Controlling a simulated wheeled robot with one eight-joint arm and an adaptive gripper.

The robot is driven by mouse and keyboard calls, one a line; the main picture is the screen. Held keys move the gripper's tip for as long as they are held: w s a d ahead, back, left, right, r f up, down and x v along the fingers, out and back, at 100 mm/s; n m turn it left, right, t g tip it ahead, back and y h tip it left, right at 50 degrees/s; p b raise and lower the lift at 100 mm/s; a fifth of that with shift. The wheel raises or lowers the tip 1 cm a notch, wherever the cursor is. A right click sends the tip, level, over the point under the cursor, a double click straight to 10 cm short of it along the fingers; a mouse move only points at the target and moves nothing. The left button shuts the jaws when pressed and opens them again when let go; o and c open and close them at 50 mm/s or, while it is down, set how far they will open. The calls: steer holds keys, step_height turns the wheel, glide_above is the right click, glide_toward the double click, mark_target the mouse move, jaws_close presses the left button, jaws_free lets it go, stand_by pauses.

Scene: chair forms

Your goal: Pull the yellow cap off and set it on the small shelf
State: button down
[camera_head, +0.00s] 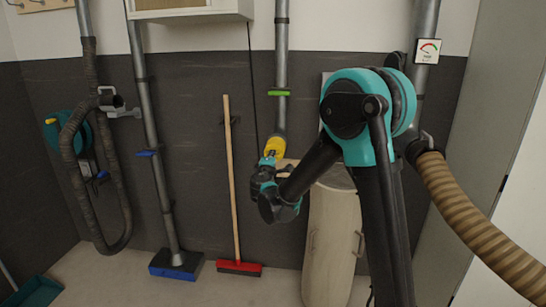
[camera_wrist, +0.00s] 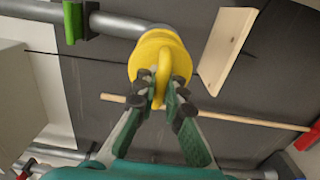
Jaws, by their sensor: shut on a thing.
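The yellow cap (camera_head: 275,147) is at the lower end of the grey vertical pipe (camera_head: 281,110); it also shows in the wrist view (camera_wrist: 150,50), where it meets the pipe end, and I cannot tell how firmly it is seated. My gripper (camera_head: 268,161) is just below the cap. In the wrist view my gripper (camera_wrist: 163,92) has its two fingers closed on the cap's raised yellow grip. The small pale wooden shelf (camera_wrist: 229,47) is beside the cap in the wrist view. In the head view the shelf (camera_head: 289,163) is partly hidden by my arm.
A wooden-handled broom (camera_head: 231,180) leans on the wall left of my gripper. A pale cylindrical bin (camera_head: 332,235) stands below my arm. A ribbed hose (camera_head: 480,235) hangs at the right. A green slide (camera_head: 279,92) sits on the pipe above the cap.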

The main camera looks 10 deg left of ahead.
steer(key=shift+s, duration=2.2)
steer(key=shift+s, duration=0.1)
steer(key=s, duration=0.5)
steer(key=shift+a, duration=0.15)
steer(key=shift+w, duration=0.1)
